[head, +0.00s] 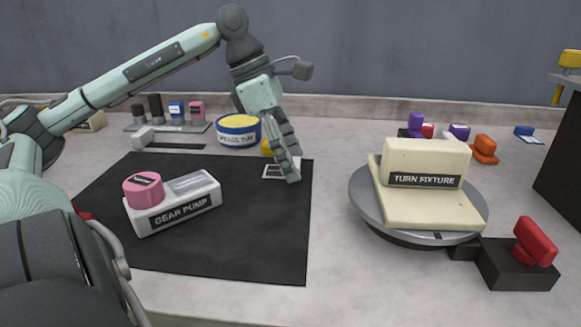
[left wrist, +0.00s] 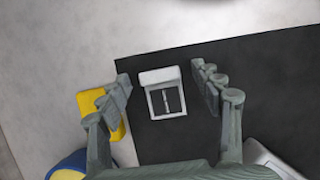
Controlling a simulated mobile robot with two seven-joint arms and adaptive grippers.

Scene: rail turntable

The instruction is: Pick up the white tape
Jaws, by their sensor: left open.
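My left gripper (head: 290,172) points down over the back right part of the black mat in the head view, open. In the left wrist view its two fingers (left wrist: 165,88) stand apart on either side of a small white block (left wrist: 160,77), touching neither side as far as I can see. This block looks like the white tape, but I cannot read a label. It sits at the far edge of a white square outline (left wrist: 168,103) on the mat. In the head view the fingers mostly hide the block, and part of the outline (head: 274,170) shows. My right gripper is not in view.
A yellow object (left wrist: 112,112) lies close by the left finger in the wrist view. A blue and yellow round tub (head: 238,132) stands behind the mat. The gear pump (head: 175,207) is on the mat's left, and the turn fixture (head: 425,180) sits on a turntable to the right.

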